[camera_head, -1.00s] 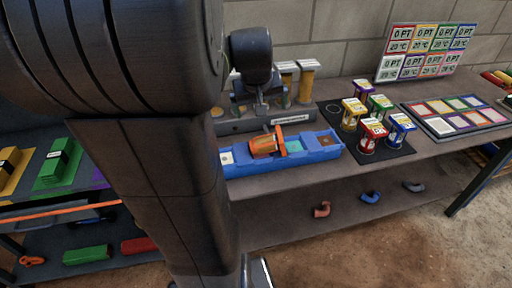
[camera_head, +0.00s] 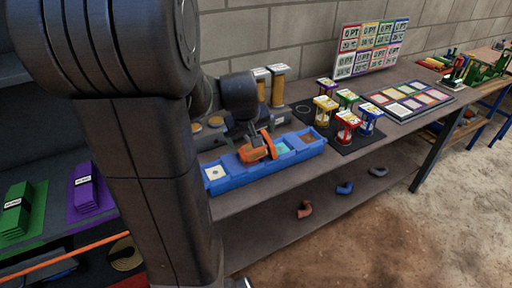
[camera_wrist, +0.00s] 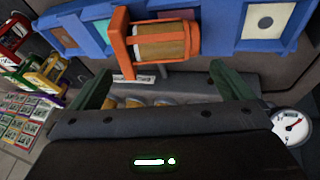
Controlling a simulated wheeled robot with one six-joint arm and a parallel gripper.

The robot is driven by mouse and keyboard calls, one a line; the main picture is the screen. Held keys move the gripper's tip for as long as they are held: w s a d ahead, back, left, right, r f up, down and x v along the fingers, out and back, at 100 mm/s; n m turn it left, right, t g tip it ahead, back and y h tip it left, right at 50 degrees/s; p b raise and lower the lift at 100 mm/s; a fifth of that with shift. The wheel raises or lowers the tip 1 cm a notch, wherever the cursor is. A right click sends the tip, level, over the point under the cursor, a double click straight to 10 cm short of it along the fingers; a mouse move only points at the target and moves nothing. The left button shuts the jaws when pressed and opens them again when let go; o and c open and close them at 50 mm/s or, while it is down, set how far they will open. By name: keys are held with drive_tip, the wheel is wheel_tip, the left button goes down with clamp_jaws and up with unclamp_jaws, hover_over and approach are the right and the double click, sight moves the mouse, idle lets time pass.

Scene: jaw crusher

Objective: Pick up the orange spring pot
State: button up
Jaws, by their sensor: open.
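The orange spring pot (camera_head: 257,150) lies on its side in the long blue tray (camera_head: 214,186) on the bench. In the wrist view it shows as an orange frame around a brown cylinder (camera_wrist: 165,42), with the blue tray (camera_wrist: 88,34) behind it. My gripper (camera_wrist: 163,78) is open, its two green fingers apart with nothing between them. In the wrist view the pot is just beyond the fingertips, roughly centred between them. In the head view my dark wrist hangs over the tray close to the pot, and the fingers are hard to make out.
Several coloured pots, including a red one (camera_head: 347,127), stand on a black mat right of the tray. A card tray (camera_head: 409,98) and a sign board (camera_head: 370,48) are farther right. Yellow-brown cylinders (camera_head: 277,86) stand behind my wrist. A round gauge (camera_wrist: 291,126) is at right in the wrist view.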

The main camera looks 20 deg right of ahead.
sight(256, 150)
drive_tip(key=shift+s+x, duration=0.15)
drive_tip(key=shift+x, duration=1.3)
drive_tip(key=shift+s+x, duration=0.1)
drive_tip(key=shift+x, duration=1.3)
drive_tip(key=shift+d+f, duration=0.1)
drive_tip(key=c, duration=0.9)
